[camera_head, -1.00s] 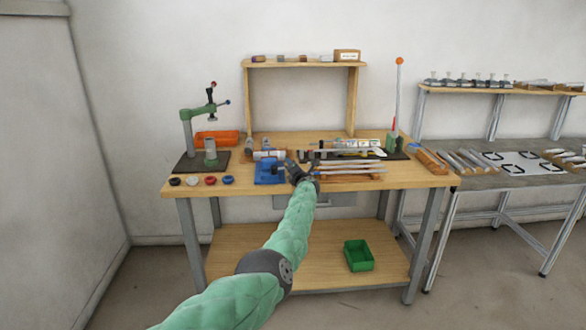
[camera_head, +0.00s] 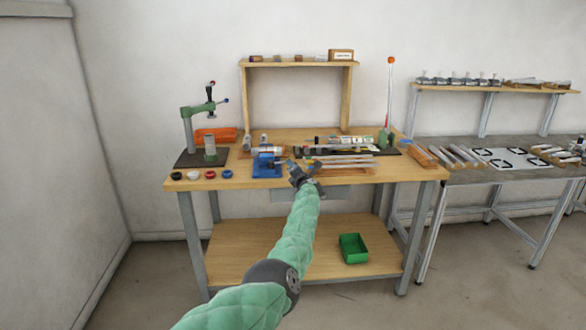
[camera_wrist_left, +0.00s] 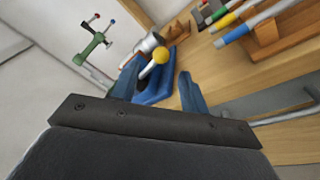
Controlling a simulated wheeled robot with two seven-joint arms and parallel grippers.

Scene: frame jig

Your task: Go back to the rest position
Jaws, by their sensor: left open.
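My left gripper (camera_head: 303,171) is at the front edge of the wooden workbench (camera_head: 236,184) in the head view, just right of a blue fixture (camera_head: 266,166). In the left wrist view my left gripper (camera_wrist_left: 160,95) is open, with its two blue fingers apart. The blue fixture (camera_wrist_left: 150,92) with a yellow-ended part shows beyond and between the fingers, and no held object is seen. My right gripper is not in view.
A green press (camera_head: 207,140) stands at the bench's left. Rods (camera_head: 342,163) lie right of my gripper. A green bin (camera_head: 354,248) sits on the lower shelf. A grey table (camera_head: 490,176) stands at the right. Floor in front is clear.

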